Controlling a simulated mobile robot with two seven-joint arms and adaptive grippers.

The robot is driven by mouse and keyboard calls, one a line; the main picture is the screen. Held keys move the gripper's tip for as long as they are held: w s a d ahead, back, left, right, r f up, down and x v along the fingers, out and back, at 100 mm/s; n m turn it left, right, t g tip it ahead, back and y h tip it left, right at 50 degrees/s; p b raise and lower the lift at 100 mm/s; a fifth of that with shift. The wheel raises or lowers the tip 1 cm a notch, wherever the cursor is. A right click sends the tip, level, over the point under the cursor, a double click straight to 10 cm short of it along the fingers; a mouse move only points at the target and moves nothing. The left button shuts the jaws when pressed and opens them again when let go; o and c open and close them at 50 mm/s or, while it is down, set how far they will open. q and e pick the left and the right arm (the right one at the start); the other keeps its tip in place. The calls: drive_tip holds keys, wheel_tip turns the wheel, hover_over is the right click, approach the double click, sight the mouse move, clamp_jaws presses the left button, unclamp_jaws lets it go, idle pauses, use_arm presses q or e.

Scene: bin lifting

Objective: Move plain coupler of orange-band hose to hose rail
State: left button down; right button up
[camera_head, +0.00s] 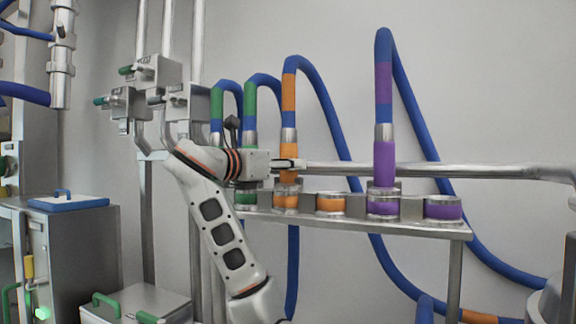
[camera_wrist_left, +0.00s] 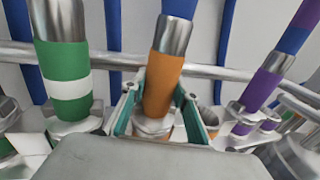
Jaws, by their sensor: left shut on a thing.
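The blue hose with an orange band (camera_head: 289,90) rises from a plain orange coupler (camera_head: 289,149) with a metal collar. My left gripper (camera_head: 290,164) is shut on this coupler from the left. In the left wrist view the orange coupler (camera_wrist_left: 163,84) stands nearly upright between the two fingers (camera_wrist_left: 160,112). An orange-ringed socket (camera_head: 286,201) is directly below it; whether the coupler is seated there I cannot tell. A second orange socket (camera_head: 330,204) to its right is empty. A metal rail (camera_head: 450,171) runs horizontally behind. My right gripper is not in view.
A purple coupler (camera_head: 384,163) stands in a purple socket, with an empty purple socket (camera_head: 443,208) beside it. Green-banded hoses (camera_head: 249,104) stand close left. In the wrist view a green coupler with a white band (camera_wrist_left: 68,88) is beside my gripper. Metal cabinets stand left.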

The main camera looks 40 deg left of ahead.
use_arm(q)
drive_tip(key=shift+f, duration=0.1)
idle(0.3)
drive_tip(key=c, duration=1.5)
unclamp_jaws()
drive_tip(key=shift+s, duration=0.1)
drive_tip(key=s, duration=1.2)
drive_tip(key=shift+d, duration=0.3)
drive_tip(key=shift+w, duration=0.1)
